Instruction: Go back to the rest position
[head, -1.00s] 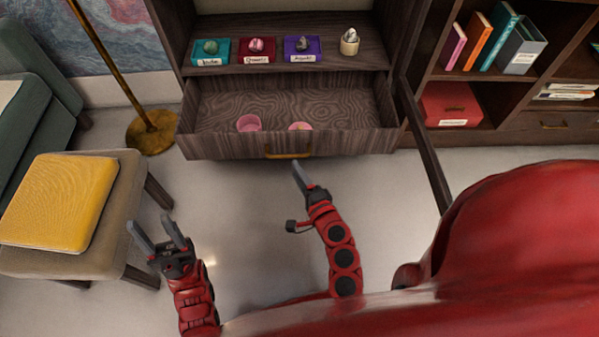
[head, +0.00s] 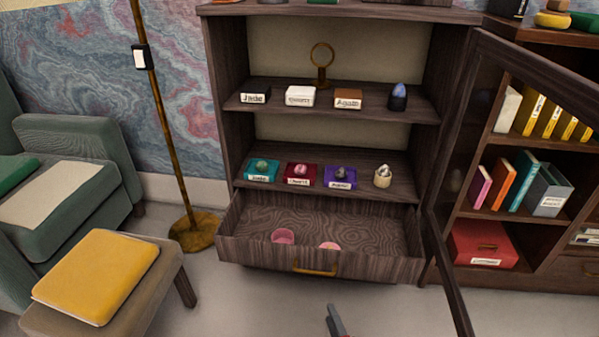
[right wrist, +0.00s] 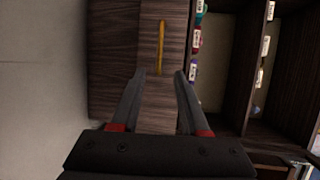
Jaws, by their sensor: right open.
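My right gripper (head: 335,322) shows only by its fingertip at the bottom of the head view, below the open drawer (head: 258,254). In the right wrist view its two fingers (right wrist: 160,78) are apart with nothing between them. They point at the drawer's front, and the brass handle (right wrist: 160,48) lies beyond the tips. The gripper is clear of the handle in the head view. My left gripper is out of the head view.
The drawer holds two pink items (head: 283,236). Shelves above carry labelled stones, such as a teal stand (head: 262,171). A glass door (head: 447,230) stands open at the right. A stool with a yellow cushion (head: 97,277) and a brass lamp (head: 195,231) are left.

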